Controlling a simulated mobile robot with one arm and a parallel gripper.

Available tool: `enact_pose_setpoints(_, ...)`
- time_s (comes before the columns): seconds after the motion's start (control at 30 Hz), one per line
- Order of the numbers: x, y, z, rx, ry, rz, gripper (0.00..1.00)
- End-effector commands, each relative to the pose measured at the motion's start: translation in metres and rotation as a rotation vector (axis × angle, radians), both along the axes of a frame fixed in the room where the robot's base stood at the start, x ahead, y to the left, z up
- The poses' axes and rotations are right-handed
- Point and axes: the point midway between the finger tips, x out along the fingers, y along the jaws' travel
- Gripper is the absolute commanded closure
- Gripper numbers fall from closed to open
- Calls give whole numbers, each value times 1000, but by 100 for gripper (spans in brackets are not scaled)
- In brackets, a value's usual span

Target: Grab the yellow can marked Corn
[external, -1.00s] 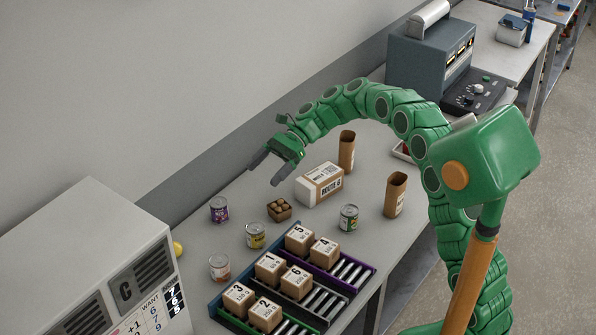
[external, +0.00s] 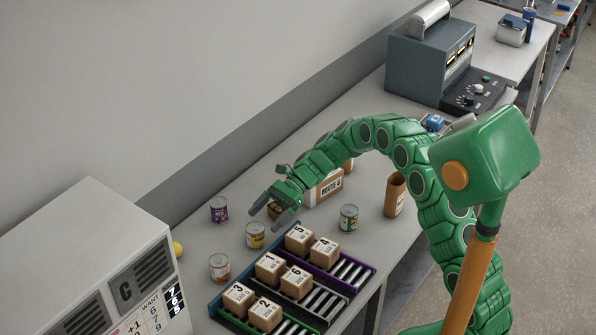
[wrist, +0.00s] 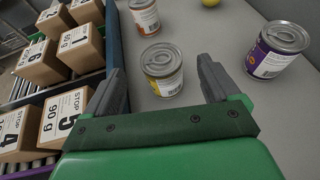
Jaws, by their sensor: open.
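The yellow can (external: 255,235) stands upright on the grey table, left of the boxes' far end; its label is too small to read. In the wrist view the yellow can (wrist: 162,70) stands ahead, between the lines of the two fingers and beyond their tips. My gripper (external: 268,210) is open and empty, above the table and just up and right of the can in the external view. In the wrist view my gripper's fingers (wrist: 158,82) are spread wide, and neither touches the can.
A purple can (external: 219,209), an orange-labelled can (external: 220,267) and a green-labelled can (external: 348,217) stand around. Numbered boxes (external: 270,268) sit on roller racks close by. A Route box (external: 328,186) and a cardboard tube (external: 395,195) stand behind. Clear table lies between the cans.

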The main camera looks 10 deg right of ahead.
Motion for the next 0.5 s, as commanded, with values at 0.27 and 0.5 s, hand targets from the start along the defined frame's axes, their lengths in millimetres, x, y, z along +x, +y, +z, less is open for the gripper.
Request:
enact_pose_setpoints(0.27,-12,17,-8,1,2,3,11)
enact_pose_setpoints(0.5,-25,37,-18,0,2,3,11)
